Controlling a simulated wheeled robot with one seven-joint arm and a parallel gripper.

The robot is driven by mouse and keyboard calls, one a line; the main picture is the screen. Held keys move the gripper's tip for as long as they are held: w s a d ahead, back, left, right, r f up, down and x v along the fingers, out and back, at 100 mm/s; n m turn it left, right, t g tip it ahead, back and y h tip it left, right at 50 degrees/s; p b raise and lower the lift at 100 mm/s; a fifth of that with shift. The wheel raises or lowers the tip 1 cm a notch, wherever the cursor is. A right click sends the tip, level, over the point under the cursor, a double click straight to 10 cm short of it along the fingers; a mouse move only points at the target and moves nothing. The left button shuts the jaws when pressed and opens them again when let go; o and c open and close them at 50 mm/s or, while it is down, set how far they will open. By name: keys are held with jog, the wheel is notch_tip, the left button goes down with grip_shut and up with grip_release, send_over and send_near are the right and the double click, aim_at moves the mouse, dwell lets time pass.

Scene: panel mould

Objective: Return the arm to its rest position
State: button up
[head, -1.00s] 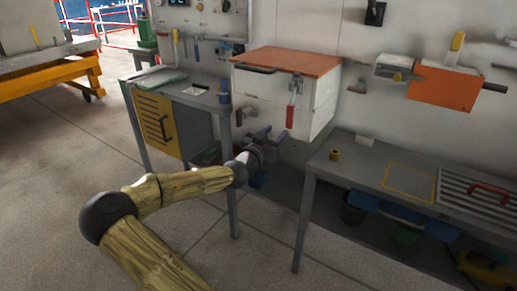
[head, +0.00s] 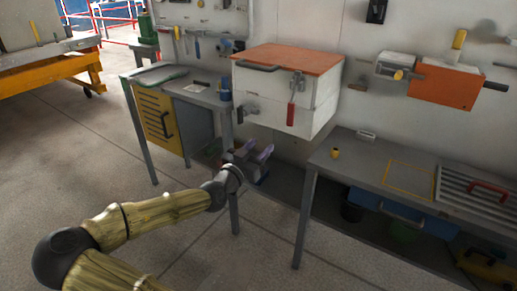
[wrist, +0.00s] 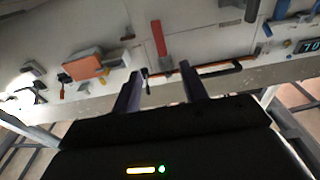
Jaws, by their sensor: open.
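My arm, with wood-patterned links and dark joints, reaches from the bottom left of the head view. My gripper (head: 260,153) is at its end, in the gap between the left bench and the right bench, below the white box with the orange lid (head: 290,58). Its two fingers are apart with nothing between them. In the wrist view my gripper (wrist: 160,88) also shows open and empty, with the scene tilted beyond it. The box's red handle (head: 291,114) hangs above and to the right of the gripper, apart from it.
A grey bench (head: 365,160) with a small yellow piece (head: 335,153) and a red-handled grille (head: 478,190) stands right. The left bench (head: 198,90) has a yellow louvred panel (head: 158,125). An orange block fixture (head: 444,82) is on the wall. Open floor (head: 80,160) lies left.

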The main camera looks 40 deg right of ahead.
dwell(0.4)
jog(key=s+a+f+n+g+y, duration=0.1)
jog(key=s+f+g+y, duration=0.2)
jog(key=f, duration=0.5)
jog(key=s+a+f+g+y, duration=0.1)
jog(key=s+f+y, duration=0.1)
jog(key=f+y, duration=0.5)
jog(key=s+a+f+n+y, duration=0.1)
jog(key=a+f+n+y, duration=0.15)
jog(key=a, duration=0.65)
jog(key=s+a+f+n+y, duration=0.15)
jog(key=a+n+y, duration=0.25)
jog(key=a, duration=0.4)
jog(key=s+a+r+n+y, duration=0.2)
jog(key=s+a+r+n, duration=0.45)
jog(key=a+r, duration=0.2)
notch_tip(320, 180, up, 28)
jog(key=p, duration=2.9)
jog(key=shift+w+a+r+t, duration=0.2)
jog(key=shift+w+a+t, duration=0.1)
jog(key=shift+w+a, duration=0.15)
jog(key=shift+w, duration=0.1)
